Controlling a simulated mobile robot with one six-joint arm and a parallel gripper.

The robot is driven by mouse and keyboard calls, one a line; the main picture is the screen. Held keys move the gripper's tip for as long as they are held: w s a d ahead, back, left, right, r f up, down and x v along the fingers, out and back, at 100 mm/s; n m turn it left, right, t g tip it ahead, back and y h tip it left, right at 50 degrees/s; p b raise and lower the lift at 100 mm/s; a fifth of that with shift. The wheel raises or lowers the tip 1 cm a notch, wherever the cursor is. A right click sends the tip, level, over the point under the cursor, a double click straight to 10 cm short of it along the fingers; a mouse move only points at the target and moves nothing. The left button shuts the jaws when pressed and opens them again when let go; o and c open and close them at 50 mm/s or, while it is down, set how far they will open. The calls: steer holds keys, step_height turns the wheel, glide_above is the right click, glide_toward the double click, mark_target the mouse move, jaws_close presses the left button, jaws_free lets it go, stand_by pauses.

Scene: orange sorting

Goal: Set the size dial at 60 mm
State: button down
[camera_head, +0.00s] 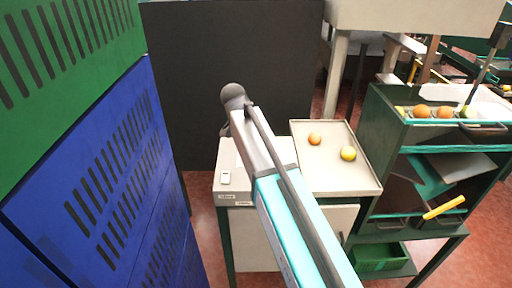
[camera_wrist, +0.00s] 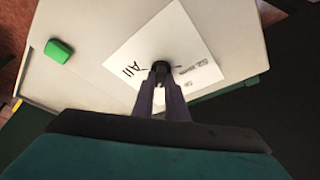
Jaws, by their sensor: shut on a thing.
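The size dial (camera_wrist: 160,66) is a small dark knob on a white card in the wrist view. The card (camera_wrist: 143,42) carries the printed word "All" to the left of the knob and smaller "mm" print to the right, which is partly blurred. My gripper (camera_wrist: 160,75) is shut on the knob, with one finger on each side. Which mark the knob points to cannot be told. In the head view my arm reaches over the cabinet top (camera_head: 229,158) and hides the dial.
A green block (camera_wrist: 58,50) lies on the pale top in the wrist view. In the head view a tray (camera_head: 352,183) holds an orange fruit (camera_head: 314,138) and a yellow one (camera_head: 348,153). Blue crates (camera_head: 95,190) stand close on the left; a green rack (camera_head: 385,130) stands right.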

steer(key=shift+a+m+g, duration=0.1)
steer(key=shift+m+g, duration=0.4)
steer(key=shift+m, duration=0.7)
steer(key=shift+b, duration=0.3)
steer(key=c, duration=1.8)
jaws_free()
steer(key=shift+o, duration=0.2)
steer(key=shift+r, duration=0.1)
steer(key=b+v, duration=0.3)
steer(key=v, duration=1)
steer(key=shift+a+r, duration=0.2)
steer(key=shift+a, duration=0.15)
steer(key=shift+s+f, duration=0.1)
steer(key=shift+s, duration=0.05)
